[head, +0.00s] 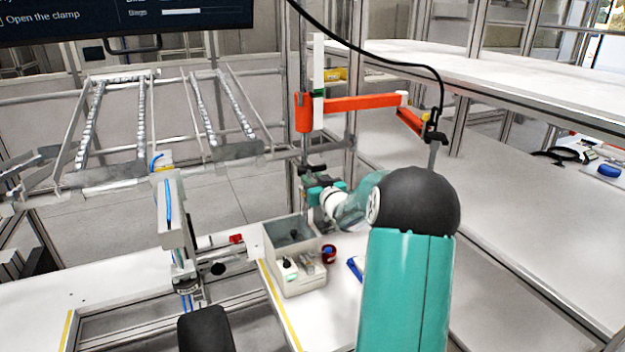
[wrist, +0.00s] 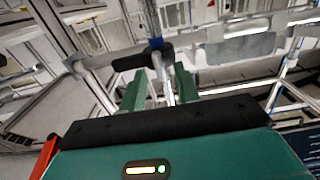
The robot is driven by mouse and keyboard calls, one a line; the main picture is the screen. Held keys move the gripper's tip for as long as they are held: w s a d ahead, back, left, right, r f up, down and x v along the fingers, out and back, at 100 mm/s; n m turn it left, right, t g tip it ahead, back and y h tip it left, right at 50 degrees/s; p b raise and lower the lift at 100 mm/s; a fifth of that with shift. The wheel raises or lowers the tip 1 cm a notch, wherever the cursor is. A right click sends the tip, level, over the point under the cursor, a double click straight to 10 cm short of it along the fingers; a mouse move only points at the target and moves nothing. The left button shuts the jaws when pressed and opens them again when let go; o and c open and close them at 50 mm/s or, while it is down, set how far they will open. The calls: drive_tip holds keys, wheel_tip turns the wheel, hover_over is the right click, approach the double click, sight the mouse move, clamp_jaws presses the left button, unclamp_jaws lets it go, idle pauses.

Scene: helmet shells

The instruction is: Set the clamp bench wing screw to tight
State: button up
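My gripper (head: 316,185) reaches out above the bench, beyond a grey bin, in the head view. In the wrist view, its two green fingers (wrist: 160,80) stand apart. A pale post shows through the gap, and I see no grip on it. A dark handle-like bar (wrist: 142,58) lies just beyond the left finger; I cannot tell whether it is the wing screw. In the head view, a pale clamp-like upright (head: 171,208) with a blue stripe stands at left centre. A dark knob (head: 218,268) sits at its lower right. The wing screw's setting cannot be read.
An orange jointed arm (head: 355,102) hangs on a post behind. A wide white table (head: 540,210) at right is mostly clear.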

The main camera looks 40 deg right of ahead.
drive_tip(key=shift+w+d, duration=0.15)
drive_tip(key=shift+w, duration=0.2)
clamp_jaws()
